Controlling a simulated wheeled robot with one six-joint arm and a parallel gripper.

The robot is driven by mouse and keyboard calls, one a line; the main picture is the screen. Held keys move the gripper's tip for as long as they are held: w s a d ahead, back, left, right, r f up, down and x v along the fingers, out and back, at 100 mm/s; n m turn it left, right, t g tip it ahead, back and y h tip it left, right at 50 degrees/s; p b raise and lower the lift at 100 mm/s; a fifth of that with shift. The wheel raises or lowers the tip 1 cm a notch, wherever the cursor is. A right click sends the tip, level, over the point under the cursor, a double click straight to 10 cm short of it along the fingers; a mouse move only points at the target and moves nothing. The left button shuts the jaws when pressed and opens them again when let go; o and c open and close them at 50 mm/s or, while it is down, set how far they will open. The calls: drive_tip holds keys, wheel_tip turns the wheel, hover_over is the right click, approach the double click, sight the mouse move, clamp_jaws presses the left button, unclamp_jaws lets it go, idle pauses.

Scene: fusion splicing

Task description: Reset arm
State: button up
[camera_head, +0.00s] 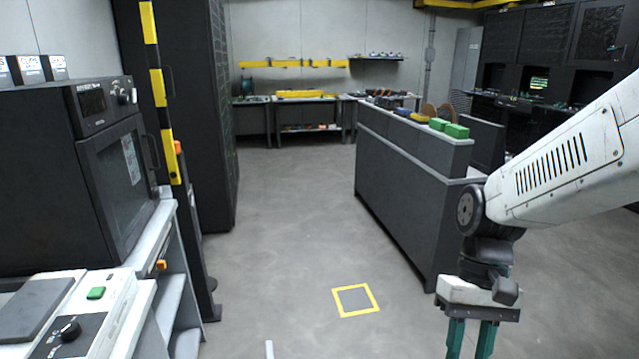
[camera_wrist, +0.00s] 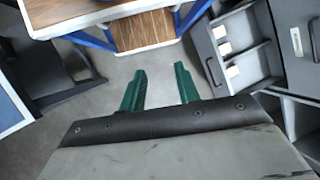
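My gripper (camera_head: 471,340) hangs at the lower right of the head view, pointing down, below my white arm. Its two green fingers are apart, and the lower ends are cut off by the frame edge. In the wrist view the green fingers of my gripper (camera_wrist: 160,88) stand apart with bare grey floor between them. Nothing is held.
A black oven-like machine (camera_head: 115,170) and a light bench (camera_head: 165,235) stand at left. A dark counter (camera_head: 405,190) stands at right, near my arm. Open floor with a yellow-edged square (camera_head: 355,300) lies between. The wrist view shows a wooden-shelved table (camera_wrist: 145,32) and an open drawer (camera_wrist: 232,45).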

drive_tip(key=s+d+r+t+h, duration=0.1)
drive_tip(key=s+d+r+t, duration=0.3)
drive_tip(key=s+r+t, duration=0.2)
wheel_tip(320, 180, up, 4)
drive_tip(key=shift+s+d+r+h, duration=0.1)
drive_tip(key=shift+s+d+h, duration=0.2)
drive_tip(key=shift+s, duration=0.65)
